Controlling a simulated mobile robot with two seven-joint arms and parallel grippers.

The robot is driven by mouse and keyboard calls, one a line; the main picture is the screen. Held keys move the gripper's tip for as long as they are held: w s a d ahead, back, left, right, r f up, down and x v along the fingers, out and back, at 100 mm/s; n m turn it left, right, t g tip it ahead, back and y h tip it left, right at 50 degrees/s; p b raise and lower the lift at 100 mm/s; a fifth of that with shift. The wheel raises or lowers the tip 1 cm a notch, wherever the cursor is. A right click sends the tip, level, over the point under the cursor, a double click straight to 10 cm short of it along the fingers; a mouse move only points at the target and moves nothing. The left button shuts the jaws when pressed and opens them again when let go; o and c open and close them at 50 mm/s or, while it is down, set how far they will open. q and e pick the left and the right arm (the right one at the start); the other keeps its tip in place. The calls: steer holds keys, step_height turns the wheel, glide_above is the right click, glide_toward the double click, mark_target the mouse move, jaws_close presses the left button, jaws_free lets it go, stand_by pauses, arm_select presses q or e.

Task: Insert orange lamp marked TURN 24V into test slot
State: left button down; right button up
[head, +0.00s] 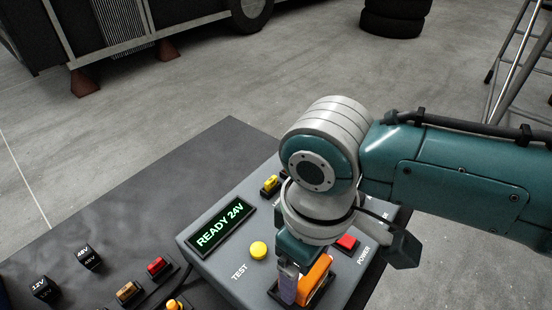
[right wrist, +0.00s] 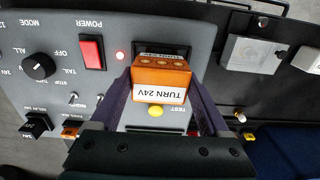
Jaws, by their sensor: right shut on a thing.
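The orange lamp (head: 318,272) stands upright over the dark test slot (head: 322,296) at the front of the grey tester box (head: 205,262). My right gripper (head: 303,284) is shut on the lamp. In the right wrist view the lamp (right wrist: 160,80) sits between both fingers of the gripper (right wrist: 160,92), with its white TURN 24V label upside down. Part of the dark slot (right wrist: 150,48) shows behind the lamp. I cannot tell whether the lamp's base is inside the slot or just above it. My left gripper is not in view.
The tester's display (head: 221,226) reads READY 24V. A yellow TEST button (head: 258,250) and a red POWER switch (head: 346,243) are close to the gripper. Red (head: 158,267) and amber (head: 128,291) lamps and black 48V (head: 88,257) and 12V (head: 45,289) blocks lie left on the dark bench.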

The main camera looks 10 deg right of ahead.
steer(key=shift+f+b, duration=0.55)
steer(key=shift+f, duration=0.15)
steer(key=o, duration=1.2)
steer(key=shift+r, duration=0.1)
step_height(320, 180, up, 11)
steer(key=p, duration=1.2)
